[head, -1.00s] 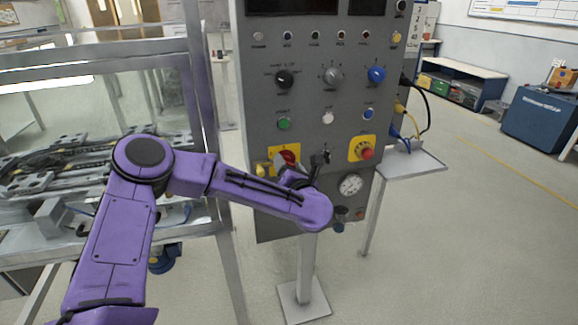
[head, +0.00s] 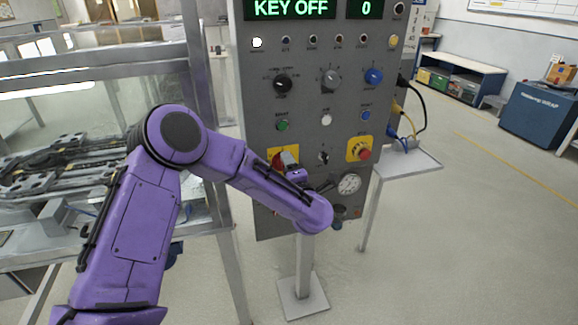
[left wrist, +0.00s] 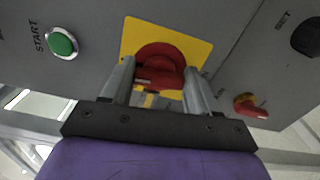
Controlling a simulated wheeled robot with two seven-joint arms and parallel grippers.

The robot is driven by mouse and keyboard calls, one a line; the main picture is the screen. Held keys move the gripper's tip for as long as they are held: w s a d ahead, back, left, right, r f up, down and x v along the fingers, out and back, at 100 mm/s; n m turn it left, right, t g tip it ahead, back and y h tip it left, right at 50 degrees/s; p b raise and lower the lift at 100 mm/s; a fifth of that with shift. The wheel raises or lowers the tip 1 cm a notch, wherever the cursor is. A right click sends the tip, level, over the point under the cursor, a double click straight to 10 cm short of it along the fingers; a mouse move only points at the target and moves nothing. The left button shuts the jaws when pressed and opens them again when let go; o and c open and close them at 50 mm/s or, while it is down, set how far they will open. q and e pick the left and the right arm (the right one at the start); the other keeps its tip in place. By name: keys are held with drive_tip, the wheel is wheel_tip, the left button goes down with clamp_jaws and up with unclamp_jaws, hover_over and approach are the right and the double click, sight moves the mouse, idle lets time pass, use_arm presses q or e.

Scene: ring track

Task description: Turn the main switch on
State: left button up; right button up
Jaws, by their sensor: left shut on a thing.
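The main switch is a red rotary knob (head: 277,160) on a yellow plate (head: 272,151), low on the left of the grey control panel (head: 330,120). My left gripper (head: 290,166) is at the knob, and its wrist partly hides it in the head view. In the left wrist view the red knob (left wrist: 160,58) sits between the two metal fingers of my left gripper (left wrist: 159,76), which is shut on it. The knob's grip bar lies across the picture between the fingers. The panel display (head: 290,9) reads KEY OFF, and a white lamp (head: 257,43) is lit. My right gripper is not seen.
A red emergency button (head: 364,153) on yellow, a key switch (head: 323,157) and a gauge (head: 349,184) are right of my gripper. A green START button (head: 282,125) is above. A glass-and-metal frame (head: 205,90) stands left of the panel.

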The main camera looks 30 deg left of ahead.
use_arm(q)
drive_tip(key=shift+f+m, duration=0.1)
drive_tip(key=shift+m, duration=0.6)
drive_tip(key=o, duration=1.1)
drive_tip(key=shift+c, duration=0.2)
drive_tip(key=b+v, duration=0.2)
drive_tip(key=v, duration=0.8)
drive_tip(key=shift+s+d, duration=0.2)
drive_tip(key=shift+s, duration=0.1)
